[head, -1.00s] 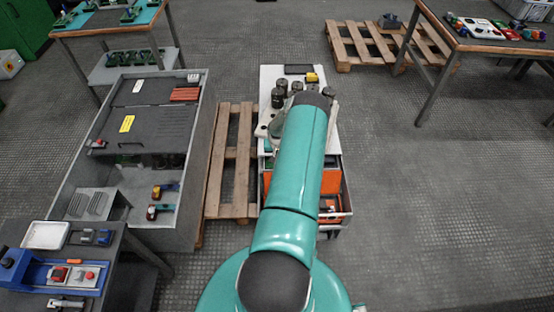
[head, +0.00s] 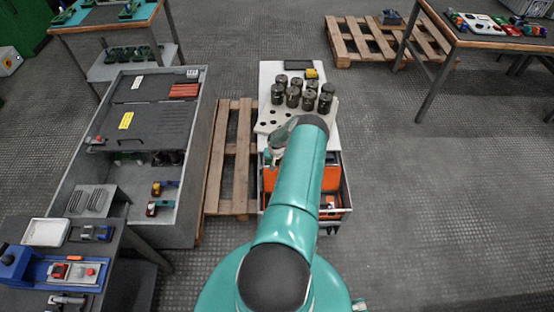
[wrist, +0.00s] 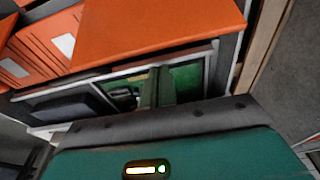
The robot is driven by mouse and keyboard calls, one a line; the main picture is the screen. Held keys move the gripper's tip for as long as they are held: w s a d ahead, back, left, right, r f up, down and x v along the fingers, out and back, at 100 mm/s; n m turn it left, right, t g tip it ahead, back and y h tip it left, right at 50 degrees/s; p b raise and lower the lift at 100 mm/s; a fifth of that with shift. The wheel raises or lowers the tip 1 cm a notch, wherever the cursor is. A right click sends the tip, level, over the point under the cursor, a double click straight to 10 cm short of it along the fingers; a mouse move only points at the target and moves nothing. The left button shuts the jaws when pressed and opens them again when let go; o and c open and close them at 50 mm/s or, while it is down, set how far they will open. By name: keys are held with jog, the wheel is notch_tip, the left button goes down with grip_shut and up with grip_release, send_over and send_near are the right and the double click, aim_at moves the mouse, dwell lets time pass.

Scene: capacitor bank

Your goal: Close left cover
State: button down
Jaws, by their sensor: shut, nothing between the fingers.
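An orange cover panel (wrist: 150,28) fills the top of the wrist view, tilted above a grey-framed opening with green parts inside. An orange panel (head: 270,178) shows left of my arm in the head view, on the unit below the white top; I cannot tell for certain that it is the same one. More orange panels (wrist: 38,52) with white labels lie at the left of the wrist view. My gripper (wrist: 158,72) is shut and empty, its fingers pointing to the opening just below the orange panel's edge. Contact cannot be told. In the head view my arm hides the fingertips.
Several dark cylinders (head: 293,97) stand on the white perforated plate (head: 270,121) behind the orange unit. A wooden pallet (head: 231,160) and a grey cabinet with dark lids (head: 150,122) are at left. The floor (head: 430,200) at right is clear.

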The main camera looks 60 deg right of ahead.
jog(key=shift+s+a+r, duration=0.1)
jog(key=shift+s+a, duration=0.15)
jog(key=shift+a, duration=0.25)
jog(key=shift+s+a+r, duration=0.1)
jog(key=shift+s+a, duration=0.1)
jog(key=shift+a, duration=0.25)
jog(key=shift+r, duration=0.15)
jog(key=shift+s+a, duration=0.15)
jog(key=shift+a, duration=0.1)
jog(key=shift+r+h, duration=0.1)
jog(key=shift+h, duration=0.2)
